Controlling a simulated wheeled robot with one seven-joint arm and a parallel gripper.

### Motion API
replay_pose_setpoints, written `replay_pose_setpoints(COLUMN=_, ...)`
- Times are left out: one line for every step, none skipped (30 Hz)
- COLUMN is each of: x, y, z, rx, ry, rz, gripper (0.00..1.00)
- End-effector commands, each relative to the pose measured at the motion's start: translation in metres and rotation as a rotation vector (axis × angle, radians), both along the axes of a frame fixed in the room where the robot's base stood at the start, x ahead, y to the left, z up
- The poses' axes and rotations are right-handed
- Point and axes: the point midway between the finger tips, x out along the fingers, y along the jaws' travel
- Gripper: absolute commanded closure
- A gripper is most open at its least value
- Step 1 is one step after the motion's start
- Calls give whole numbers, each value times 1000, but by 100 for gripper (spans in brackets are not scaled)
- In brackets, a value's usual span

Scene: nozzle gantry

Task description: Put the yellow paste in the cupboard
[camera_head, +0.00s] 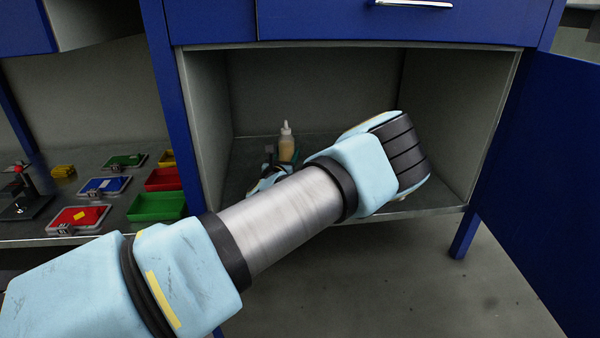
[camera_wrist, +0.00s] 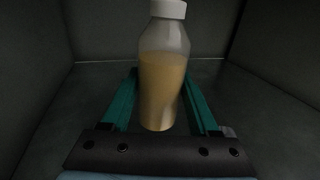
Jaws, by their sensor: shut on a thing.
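The yellow paste (camera_wrist: 162,85) is a clear bottle with a white cap and yellowish contents. It stands upright inside the blue cupboard (camera_head: 215,65); the paste also shows in the head view (camera_head: 287,148), behind my arm. My gripper (camera_wrist: 162,100) is shut on the bottle, with one green finger on each side of it. In the head view my gripper is mostly hidden behind my forearm and wrist. I cannot tell whether the bottle's base touches the cupboard floor.
The cupboard door (camera_head: 545,180) stands open at the right. A blue drawer (camera_head: 400,20) is above the opening. To the left, a grey workbench (camera_head: 110,222) holds a green bin (camera_head: 157,207), red bins, small coloured cases and a dark stand. The cupboard interior around the bottle looks clear.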

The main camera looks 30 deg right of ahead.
Motion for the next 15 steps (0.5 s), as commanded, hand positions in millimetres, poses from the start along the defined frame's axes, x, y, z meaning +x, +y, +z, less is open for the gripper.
replay_pose_setpoints(x=1, y=1, z=-15, rx=-1, ry=1, rz=1, gripper=100)
replay_pose_setpoints(x=1, y=1, z=-20, rx=-1, ry=1, rz=1, gripper=100)
replay_pose_setpoints(x=1, y=1, z=-25, rx=-1, ry=1, rz=2, gripper=100)
replay_pose_setpoints(x=1, y=1, z=-28, rx=-1, ry=0, rz=2, gripper=100)
replay_pose_setpoints(x=1, y=1, z=-30, rx=-1, ry=0, rz=2, gripper=100)
replay_pose_setpoints(x=1, y=1, z=-33, rx=-1, ry=0, rz=2, gripper=100)
replay_pose_setpoints(x=1, y=1, z=-36, rx=-1, ry=0, rz=2, gripper=100)
replay_pose_setpoints(x=1, y=1, z=-38, rx=-1, ry=0, rz=2, gripper=100)
replay_pose_setpoints(x=1, y=1, z=-44, rx=-1, ry=0, rz=2, gripper=100)
replay_pose_setpoints(x=1, y=1, z=-49, rx=-1, ry=0, rz=2, gripper=100)
replay_pose_setpoints(x=1, y=1, z=-54, rx=-1, ry=0, rz=2, gripper=100)
replay_pose_setpoints(x=1, y=1, z=-62, rx=-1, ry=1, rz=2, gripper=100)
replay_pose_setpoints(x=1, y=1, z=-67, rx=-1, ry=1, rz=1, gripper=100)
replay_pose_setpoints(x=1, y=1, z=-72, rx=-1, ry=1, rz=1, gripper=100)
replay_pose_setpoints(x=1, y=1, z=-77, rx=-1, ry=-1, rz=1, gripper=100)
